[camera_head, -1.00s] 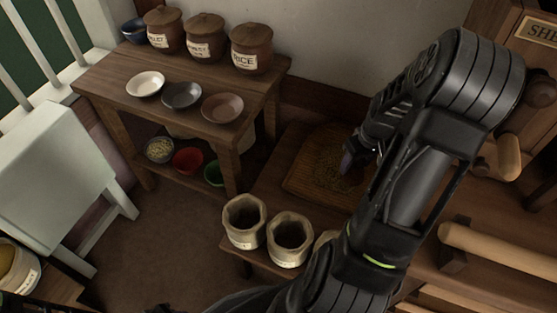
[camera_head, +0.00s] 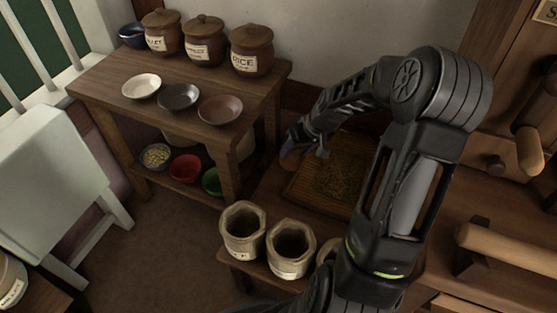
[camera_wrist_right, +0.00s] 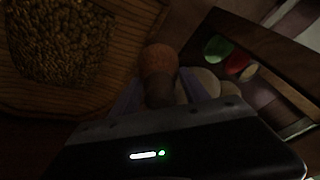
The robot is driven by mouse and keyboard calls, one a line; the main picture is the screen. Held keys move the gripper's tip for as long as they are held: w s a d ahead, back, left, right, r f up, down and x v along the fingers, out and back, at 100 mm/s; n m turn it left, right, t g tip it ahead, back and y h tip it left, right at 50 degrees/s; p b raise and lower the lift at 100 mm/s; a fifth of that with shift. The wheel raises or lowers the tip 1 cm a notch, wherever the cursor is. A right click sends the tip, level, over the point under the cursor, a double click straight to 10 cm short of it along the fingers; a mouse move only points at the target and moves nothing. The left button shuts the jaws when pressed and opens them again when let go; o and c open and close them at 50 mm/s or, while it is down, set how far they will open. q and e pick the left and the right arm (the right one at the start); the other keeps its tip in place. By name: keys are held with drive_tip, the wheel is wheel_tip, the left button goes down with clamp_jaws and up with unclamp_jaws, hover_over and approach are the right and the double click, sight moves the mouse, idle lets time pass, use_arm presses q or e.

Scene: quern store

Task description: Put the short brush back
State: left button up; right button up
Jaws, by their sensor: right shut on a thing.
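My right gripper (camera_head: 291,154) is at the left edge of the wooden board (camera_head: 302,190) on the low bench, with its arm reaching over from the right. In the right wrist view the gripper (camera_wrist_right: 160,92) is shut on the short brush (camera_wrist_right: 158,62), whose rounded brown end sticks out past the fingers. In the head view the brush is mostly hidden by the gripper. The board also shows in the wrist view (camera_wrist_right: 115,75), with a patch of grain on it. My left gripper is not in view.
Two open sacks (camera_head: 242,232) (camera_head: 290,250) stand at the bench's front edge. A side table (camera_head: 190,125) at the left carries lidded jars (camera_head: 250,52) and shallow bowls (camera_head: 220,109), with more bowls (camera_head: 185,168) on its lower shelf. A wooden roller (camera_head: 510,250) is at the right.

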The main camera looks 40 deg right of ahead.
drive_tip(key=shift+w+a+f, duration=0.1)
drive_tip(key=shift+w+a, duration=0.2)
drive_tip(key=shift+w, duration=0.3)
drive_tip(key=shift+w+a, duration=0.3)
drive_tip(key=shift+w, duration=0.3)
drive_tip(key=f+b, duration=0.1)
drive_tip(key=f, duration=0.2)
drive_tip(key=shift+w+f+b, duration=0.15)
drive_tip(key=shift+w+b, duration=0.05)
drive_tip(key=shift+b, duration=0.2)
drive_tip(key=shift+w+f, duration=0.1)
drive_tip(key=shift+f, duration=0.1)
drive_tip(key=shift+a+b+x, duration=0.2)
drive_tip(key=shift+b+x, duration=0.45)
drive_tip(key=shift+x, duration=0.5)
drive_tip(key=shift+w+a+r+g, duration=0.1)
drive_tip(key=shift+w+g, duration=0.1)
drive_tip(key=shift+g, duration=0.1)
drive_tip(key=shift+w+a+g+h+b, duration=0.25)
drive_tip(key=shift+w+g+h+b, duration=0.45)
drive_tip(key=shift+g, duration=0.4)
drive_tip(key=shift+s+d+f+b, duration=0.1)
drive_tip(key=shift+s+f+b, duration=0.15)
drive_tip(key=shift+f+b, duration=0.4)
